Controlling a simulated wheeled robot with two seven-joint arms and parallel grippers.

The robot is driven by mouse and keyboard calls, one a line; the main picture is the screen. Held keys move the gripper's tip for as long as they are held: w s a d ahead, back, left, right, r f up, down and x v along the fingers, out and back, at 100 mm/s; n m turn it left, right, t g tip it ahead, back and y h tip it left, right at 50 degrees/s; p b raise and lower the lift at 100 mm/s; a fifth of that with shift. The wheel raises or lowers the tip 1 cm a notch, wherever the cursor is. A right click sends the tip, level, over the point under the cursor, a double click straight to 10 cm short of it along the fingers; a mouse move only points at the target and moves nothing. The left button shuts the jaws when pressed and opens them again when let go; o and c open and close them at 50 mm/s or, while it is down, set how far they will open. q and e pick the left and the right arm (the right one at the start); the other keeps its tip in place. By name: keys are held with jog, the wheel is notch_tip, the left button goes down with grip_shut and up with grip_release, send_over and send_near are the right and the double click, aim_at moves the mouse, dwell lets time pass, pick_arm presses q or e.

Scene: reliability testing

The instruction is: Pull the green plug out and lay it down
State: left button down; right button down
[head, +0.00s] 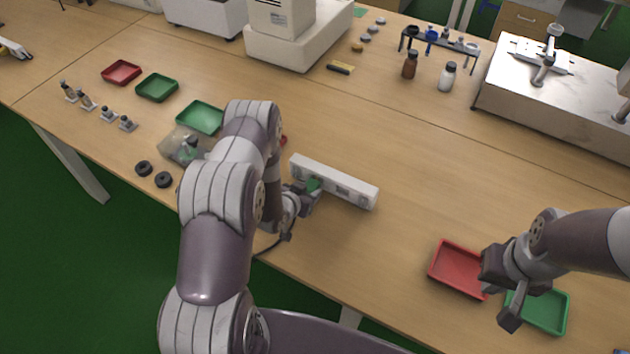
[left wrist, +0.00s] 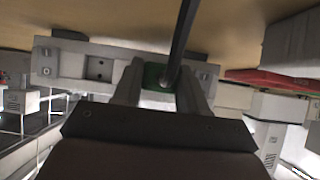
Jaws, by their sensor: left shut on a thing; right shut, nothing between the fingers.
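A white power strip (head: 345,187) stands near the middle of the front table. The green plug (head: 314,184) is at its left part. My left gripper (head: 308,190) is shut on the green plug. In the left wrist view the plug (left wrist: 154,77) sits between the two fingers, in front of the strip (left wrist: 75,62), with a dark cable running from it. I cannot tell whether the plug is fully seated in its socket. My right gripper (head: 498,296) is shut and empty above the red and green trays at the right.
A red tray (head: 457,269) and a green tray (head: 541,310) lie at the right front. Another green tray (head: 199,117) lies left of the strip. A rack (head: 440,40) and bottles stand at the back. The table between strip and right trays is clear.

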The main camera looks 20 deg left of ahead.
pick_arm(q)
jog(key=shift+s+a+p, duration=0.2)
jog(key=shift+s+p, duration=0.15)
jog(key=shift+s, duration=1.25)
jog(key=shift+s, duration=0.1)
jog(key=shift+f+b, duration=1.05)
jog(key=shift+f, duration=0.1)
jog(key=c, duration=0.5)
grip_release()
jog(key=v, duration=1.2)
jog(key=shift+s+r, duration=0.25)
jog(key=shift+s, duration=0.05)
jog(key=shift+f, duration=0.1)
